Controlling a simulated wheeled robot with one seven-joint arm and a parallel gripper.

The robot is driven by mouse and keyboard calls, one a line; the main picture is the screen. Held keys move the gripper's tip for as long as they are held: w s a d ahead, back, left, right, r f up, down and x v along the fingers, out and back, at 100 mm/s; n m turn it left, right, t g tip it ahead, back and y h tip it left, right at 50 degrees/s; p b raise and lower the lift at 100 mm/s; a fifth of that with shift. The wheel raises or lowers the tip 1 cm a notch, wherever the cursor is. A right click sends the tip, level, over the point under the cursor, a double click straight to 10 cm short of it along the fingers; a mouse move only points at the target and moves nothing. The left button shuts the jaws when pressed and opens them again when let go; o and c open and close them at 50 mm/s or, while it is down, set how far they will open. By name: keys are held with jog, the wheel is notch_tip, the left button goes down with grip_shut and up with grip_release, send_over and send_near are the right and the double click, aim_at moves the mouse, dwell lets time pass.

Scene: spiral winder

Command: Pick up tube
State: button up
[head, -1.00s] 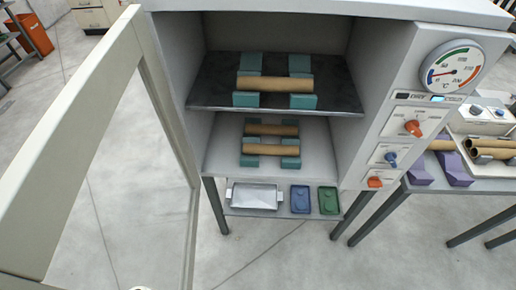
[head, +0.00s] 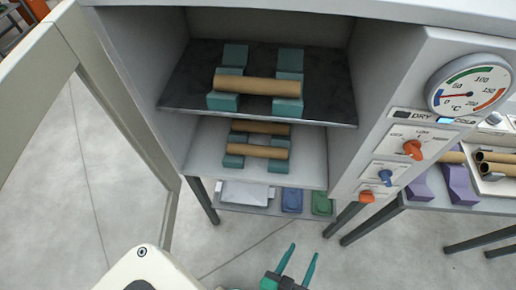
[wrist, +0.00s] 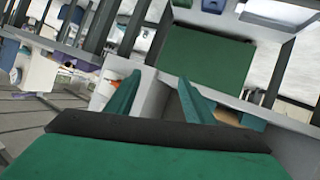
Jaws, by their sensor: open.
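A brown cardboard tube (head: 256,86) lies across two teal supports on the dark upper shelf of the open cabinet, in the head view. Two more brown tubes, a rear one (head: 262,128) and a front one (head: 255,151), lie on teal supports on the lower shelf. My gripper (head: 303,252) is at the bottom of the head view, below and in front of the cabinet. Its two teal fingers are apart with nothing seen between them. They also show in the wrist view (wrist: 160,77). I cannot make out a tube between them there.
The cabinet door (head: 120,100) stands open at the left. A dial and knobs are on the right panel. A table at the right carries purple supports (head: 458,185) and more brown tubes (head: 495,168). A low shelf holds a metal tray (head: 245,192) and blue and green containers.

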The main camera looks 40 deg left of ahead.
jog(key=w+a+f+n+g+y, duration=0.2)
jog(key=w+a+n, duration=0.2)
jog(key=w, duration=0.3)
jog(key=w+a+r+n+g+y, duration=0.1)
jog(key=w+a+n+y, duration=0.1)
jog(key=w+a+n, duration=0.1)
jog(key=w+a+r+n+g+y, duration=0.2)
jog(key=w+a+n, duration=0.1)
jog(key=a+n, duration=0.1)
jog(key=w+a+r+n+g+y, duration=0.1)
jog(key=w+a+r+n, duration=0.1)
jog(key=a, duration=0.3)
jog(key=shift+w+a+n+y, duration=0.4)
jog(key=shift+w+n, duration=0.15)
jog(key=shift+n, duration=0.25)
jog(key=n+g+y, duration=0.2)
jog(key=n+g, duration=0.2)
jog(key=n, duration=0.2)
send_near(259, 153)
jog(key=x, duration=0.5)
jog(key=shift+s+r, duration=0.1)
jog(key=shift+s, duration=0.15)
jog(key=shift+w+x, duration=0.2)
jog(key=shift+x, duration=2.25)
jog(key=shift+d, duration=0.1)
jog(key=c, duration=0.8)
